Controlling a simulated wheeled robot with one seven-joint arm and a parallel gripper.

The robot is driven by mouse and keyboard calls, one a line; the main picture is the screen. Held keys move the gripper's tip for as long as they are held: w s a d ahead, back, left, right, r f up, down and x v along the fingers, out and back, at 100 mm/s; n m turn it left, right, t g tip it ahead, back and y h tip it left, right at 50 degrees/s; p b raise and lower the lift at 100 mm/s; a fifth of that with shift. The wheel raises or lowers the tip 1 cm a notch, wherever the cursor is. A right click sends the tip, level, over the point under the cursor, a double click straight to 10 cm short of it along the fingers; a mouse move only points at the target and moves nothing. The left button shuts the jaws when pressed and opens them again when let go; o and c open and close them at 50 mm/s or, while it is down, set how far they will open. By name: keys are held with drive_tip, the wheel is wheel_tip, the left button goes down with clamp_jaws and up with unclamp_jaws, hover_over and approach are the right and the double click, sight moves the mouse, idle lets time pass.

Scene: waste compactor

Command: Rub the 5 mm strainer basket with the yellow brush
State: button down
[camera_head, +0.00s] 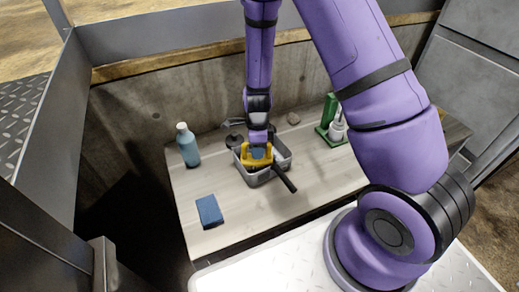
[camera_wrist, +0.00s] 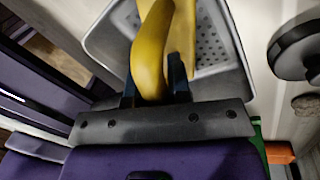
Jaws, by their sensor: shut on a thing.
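My gripper (camera_head: 257,146) points down over a grey basket (camera_head: 281,160) on the table and is shut on the yellow brush (camera_head: 246,161). In the wrist view, the brush (camera_wrist: 150,50) sits between my dark fingers (camera_wrist: 154,82). Below and beyond it is the grey basket (camera_wrist: 222,30), with rows of small holes in its light floor. The brush is over or inside the basket; its bristles are hidden, so I cannot tell whether it touches the floor. A black handle (camera_head: 284,179) slants out at the basket's front right. I see no size mark.
A blue bottle (camera_head: 188,146) stands left on the table and a blue block (camera_head: 209,211) lies front left. Dark round items (camera_head: 234,140) lie behind the basket, near a small stone (camera_head: 293,118). A green stand (camera_head: 328,118) with a white item is back right.

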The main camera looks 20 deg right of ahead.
drive_tip(key=shift+r, duration=0.1)
drive_tip(key=shift+r, duration=2.95)
drive_tip(key=shift+r, duration=1.5)
drive_tip(key=shift+f, duration=0.1)
drive_tip(key=shift+s+f, duration=0.15)
drive_tip(key=shift+f, duration=1)
drive_tip(key=shift+s+f, duration=0.2)
drive_tip(key=shift+f, duration=0.95)
drive_tip(key=shift+s+f, duration=0.15)
drive_tip(key=shift+f, duration=1.1)
drive_tip(key=shift+f, duration=1.05)
